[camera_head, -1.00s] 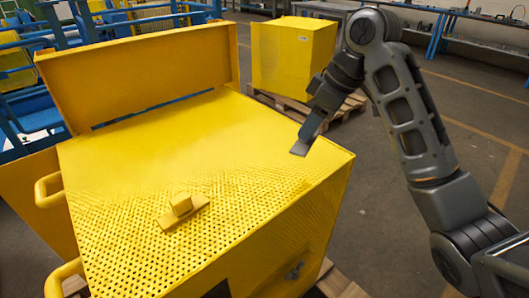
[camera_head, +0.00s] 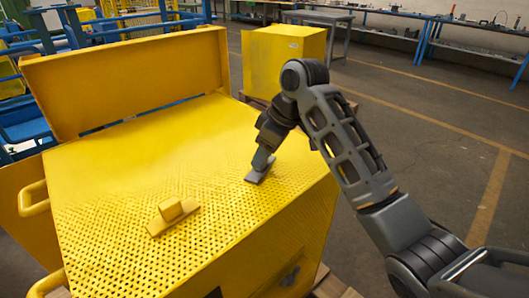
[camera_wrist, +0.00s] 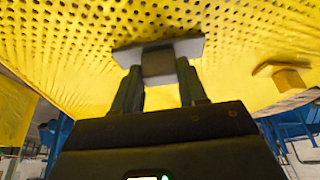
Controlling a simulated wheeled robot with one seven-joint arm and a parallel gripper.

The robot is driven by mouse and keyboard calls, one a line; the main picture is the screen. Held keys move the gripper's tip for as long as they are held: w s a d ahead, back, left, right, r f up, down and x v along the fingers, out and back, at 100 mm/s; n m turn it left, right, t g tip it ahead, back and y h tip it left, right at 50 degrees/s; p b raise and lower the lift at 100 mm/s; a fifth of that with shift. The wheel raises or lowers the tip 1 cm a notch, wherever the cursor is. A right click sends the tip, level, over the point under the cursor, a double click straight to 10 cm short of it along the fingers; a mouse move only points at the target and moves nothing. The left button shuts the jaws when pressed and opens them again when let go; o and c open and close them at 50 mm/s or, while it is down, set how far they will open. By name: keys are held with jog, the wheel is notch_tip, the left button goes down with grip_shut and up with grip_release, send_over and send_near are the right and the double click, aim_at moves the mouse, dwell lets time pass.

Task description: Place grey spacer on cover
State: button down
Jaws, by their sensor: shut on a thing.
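The grey spacer (camera_head: 260,170) is a flat plate at the right part of the yellow perforated cover (camera_head: 150,135). My gripper (camera_head: 263,160) is shut on a raised block of the spacer. In the wrist view the spacer (camera_wrist: 188,48) lies close against the perforated cover (camera_wrist: 60,50), with my gripper's fingers (camera_wrist: 158,75) on either side of its darker central block. I cannot tell for sure whether its underside touches the cover. The face under the spacer is hidden.
A yellow block on a flat base (camera_head: 172,214) sits on the cover to the left of the spacer. A raised yellow panel (camera_head: 130,80) stands along the cover's back edge. Yellow handles (camera_head: 34,198) stick out at the left. Another yellow box (camera_head: 283,62) stands behind.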

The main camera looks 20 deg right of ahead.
jog(key=c, duration=0.6)
grip_release()
jog(key=shift+f, duration=0.1)
jog(key=p+v, duration=0.2)
jog(key=v, duration=1)
